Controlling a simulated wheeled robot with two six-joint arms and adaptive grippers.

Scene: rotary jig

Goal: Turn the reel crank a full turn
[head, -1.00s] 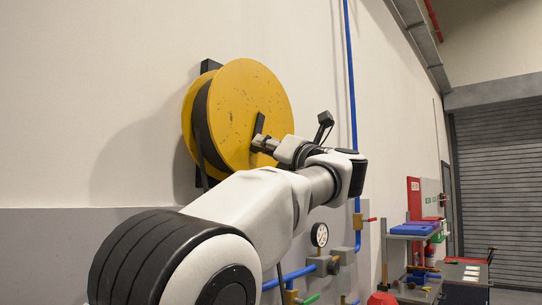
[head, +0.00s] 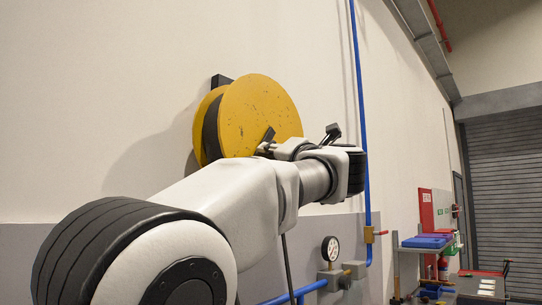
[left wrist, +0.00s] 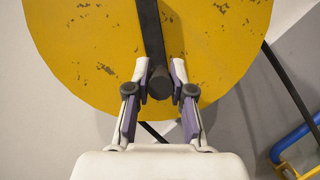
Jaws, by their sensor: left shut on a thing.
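The yellow reel (head: 258,108) is mounted on the wall, its round face toward the right. Its black crank arm (left wrist: 152,30) runs down from the top of the left wrist view to a dark round handle (left wrist: 159,84). The crank's dark end (head: 268,134) also shows at the lower part of the reel face in the head view. My left gripper (left wrist: 159,74) is shut on the crank handle, one finger on each side. In the head view my left gripper (head: 268,149) is partly hidden by its wrist. My right gripper is not in view.
A blue pipe (head: 361,120) runs down the wall to the right of the reel. A pressure gauge (head: 330,249) and valves sit low on the wall. A shelf with blue bins (head: 427,242) stands farther right. A dark hose hangs below the reel.

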